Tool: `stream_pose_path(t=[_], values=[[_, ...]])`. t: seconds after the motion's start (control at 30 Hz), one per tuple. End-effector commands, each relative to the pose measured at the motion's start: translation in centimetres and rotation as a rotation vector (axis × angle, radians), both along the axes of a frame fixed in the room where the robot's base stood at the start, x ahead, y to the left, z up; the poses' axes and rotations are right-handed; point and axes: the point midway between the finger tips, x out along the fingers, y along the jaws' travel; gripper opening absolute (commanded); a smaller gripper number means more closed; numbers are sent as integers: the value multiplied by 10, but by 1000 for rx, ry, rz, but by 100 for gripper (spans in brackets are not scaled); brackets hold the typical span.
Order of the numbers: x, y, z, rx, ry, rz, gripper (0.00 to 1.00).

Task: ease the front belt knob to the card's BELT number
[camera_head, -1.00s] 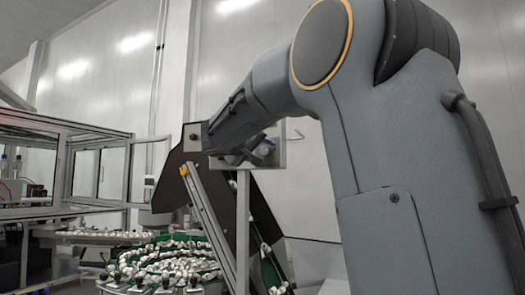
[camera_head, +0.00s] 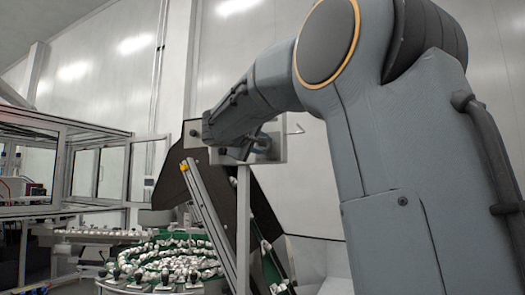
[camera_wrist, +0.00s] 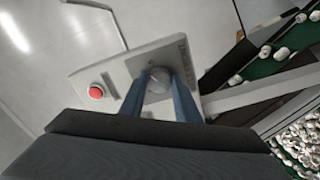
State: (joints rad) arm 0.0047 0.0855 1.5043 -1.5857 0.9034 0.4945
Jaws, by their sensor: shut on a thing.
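The grey round belt knob (camera_wrist: 159,74) sits on a pale control panel (camera_wrist: 118,70) in the wrist view. My gripper (camera_wrist: 163,84) has its two blue fingers on either side of the knob and is shut on it. The knob's pointer and any scale marks are too small or covered to read. In the head view my gripper (camera_head: 258,146) is at the panel (camera_head: 279,147) on its post; the knob is hidden there by my arm. No card with a BELT number can be made out.
A red button (camera_wrist: 96,92) is on the panel left of the knob. A sloping conveyor (camera_head: 208,215) rises beside the post. A round feeder (camera_head: 165,262) full of white caps lies below. A glazed enclosure (camera_head: 80,165) stands at left.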

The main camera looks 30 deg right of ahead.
Motion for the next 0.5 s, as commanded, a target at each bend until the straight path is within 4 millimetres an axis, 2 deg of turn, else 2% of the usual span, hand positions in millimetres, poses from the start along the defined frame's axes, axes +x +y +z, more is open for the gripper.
stream_pose_path(t=[0.5], values=[[0,0,0,-302,387,0,7]])
